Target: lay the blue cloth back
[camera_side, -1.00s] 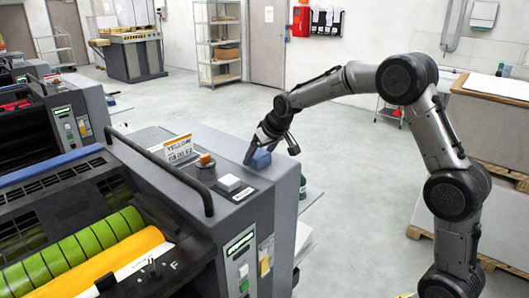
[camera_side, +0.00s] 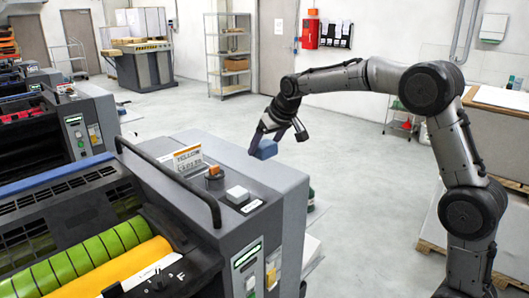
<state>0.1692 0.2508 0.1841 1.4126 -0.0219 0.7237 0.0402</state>
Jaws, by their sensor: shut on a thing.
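The blue cloth (camera_side: 265,149) is a small folded wad in my gripper (camera_side: 267,144). My gripper points down and is shut on the cloth, with dark fingers on either side of it. The cloth shows over the far right edge of the grey ink unit's top (camera_side: 223,163). It looks lifted a little clear of that top, though the exact gap is hard to judge. The fingers hide part of the cloth.
A black rail (camera_side: 165,175) arches along the near side. Open floor lies behind.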

